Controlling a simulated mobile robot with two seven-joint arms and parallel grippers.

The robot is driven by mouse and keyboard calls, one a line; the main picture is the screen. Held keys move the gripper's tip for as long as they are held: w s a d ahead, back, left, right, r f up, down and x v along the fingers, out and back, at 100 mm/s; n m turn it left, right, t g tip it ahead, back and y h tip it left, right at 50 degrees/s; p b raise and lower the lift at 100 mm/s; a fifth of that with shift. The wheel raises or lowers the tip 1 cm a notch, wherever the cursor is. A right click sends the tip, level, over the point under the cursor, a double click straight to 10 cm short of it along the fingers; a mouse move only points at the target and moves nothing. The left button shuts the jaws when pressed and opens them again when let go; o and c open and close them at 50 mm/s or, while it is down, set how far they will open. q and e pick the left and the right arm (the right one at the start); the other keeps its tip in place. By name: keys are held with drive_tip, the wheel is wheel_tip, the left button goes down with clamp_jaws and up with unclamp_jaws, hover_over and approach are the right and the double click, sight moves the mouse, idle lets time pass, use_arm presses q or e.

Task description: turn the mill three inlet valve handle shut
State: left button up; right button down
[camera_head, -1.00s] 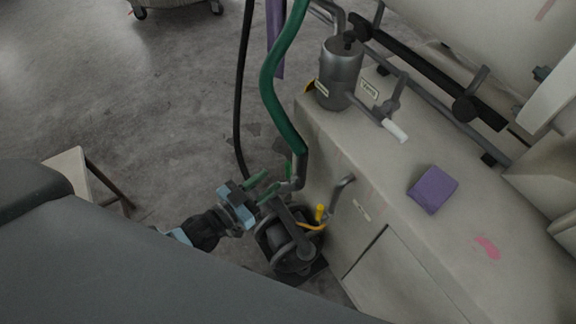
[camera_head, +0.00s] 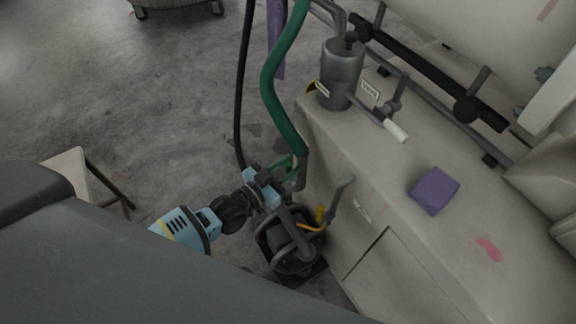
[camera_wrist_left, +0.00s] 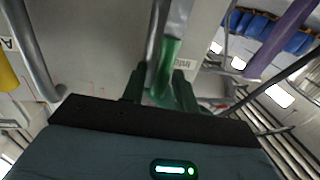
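My left gripper (camera_head: 285,171) reaches in beside the lower end of the green hose (camera_head: 285,125), at the pipework in front of the pale cabinet. In the left wrist view its two dark green fingers (camera_wrist_left: 161,88) stand apart. A lighter green piece (camera_wrist_left: 172,58), probably the valve handle, lies between them, in front of a grey pipe. A gap seems to show beside it, so a firm grip is not visible. A label reading roughly "Inlet" (camera_wrist_left: 185,64) is just behind. In the head view the fingers largely hide the handle. My right gripper is not in view.
A dark pump (camera_head: 292,245) with a yellow lever stands on the floor below. The pale cabinet top (camera_head: 400,165) carries a grey canister (camera_head: 341,75), a "Vent" label, a white-ended lever (camera_head: 395,130) and a purple block (camera_head: 434,190). A black cable (camera_head: 240,100) hangs left of the hose.

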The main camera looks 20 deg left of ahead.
use_arm(q)
drive_tip(key=c, duration=0.5)
clamp_jaws()
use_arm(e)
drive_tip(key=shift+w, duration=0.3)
